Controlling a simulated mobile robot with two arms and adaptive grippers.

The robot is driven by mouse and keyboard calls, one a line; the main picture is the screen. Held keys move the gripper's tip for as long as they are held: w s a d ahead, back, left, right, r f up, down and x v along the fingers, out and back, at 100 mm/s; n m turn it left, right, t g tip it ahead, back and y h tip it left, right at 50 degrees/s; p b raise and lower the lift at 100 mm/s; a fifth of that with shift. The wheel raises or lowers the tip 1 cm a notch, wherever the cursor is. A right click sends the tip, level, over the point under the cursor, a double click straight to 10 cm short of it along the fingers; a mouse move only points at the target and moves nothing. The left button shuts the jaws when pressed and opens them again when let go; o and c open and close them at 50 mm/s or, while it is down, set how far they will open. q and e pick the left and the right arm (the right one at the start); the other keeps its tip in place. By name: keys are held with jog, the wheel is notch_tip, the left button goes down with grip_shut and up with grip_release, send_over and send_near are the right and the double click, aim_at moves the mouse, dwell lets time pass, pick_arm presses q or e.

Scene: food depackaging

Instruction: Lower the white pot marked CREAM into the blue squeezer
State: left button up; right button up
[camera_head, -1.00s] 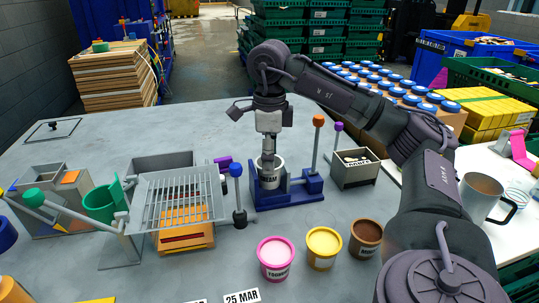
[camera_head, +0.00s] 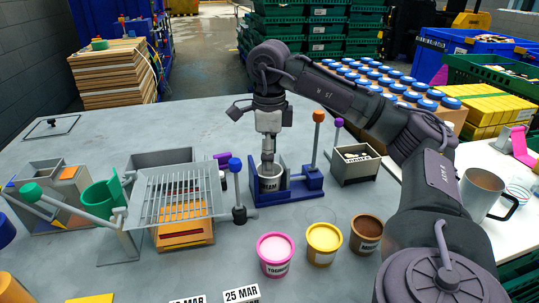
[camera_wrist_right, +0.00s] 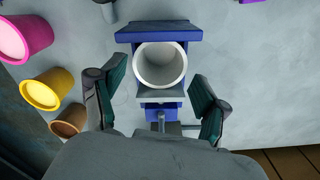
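The white CREAM pot (camera_head: 270,184) stands upright in the blue squeezer (camera_head: 296,190), between its blue walls, with part of its label showing. In the right wrist view the pot (camera_wrist_right: 160,64) shows its round rim from above, in the squeezer (camera_wrist_right: 160,30) with a blue plate on its far side and a grey one on its near side. My right gripper (camera_head: 267,158) is just above the pot. In the wrist view its fingers (camera_wrist_right: 159,78) are spread, with a gap to the pot on both sides. My left gripper is not in view.
Pink (camera_head: 276,255), yellow (camera_head: 323,244) and brown (camera_head: 366,235) pots stand in front of the squeezer. A grey box (camera_head: 355,166) is to its right. A wire grate (camera_head: 175,195) on a stand is to its left. An orange-topped lever (camera_head: 317,140) rises beside the squeezer.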

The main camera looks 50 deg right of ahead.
jog(key=shift+o, duration=1.2)
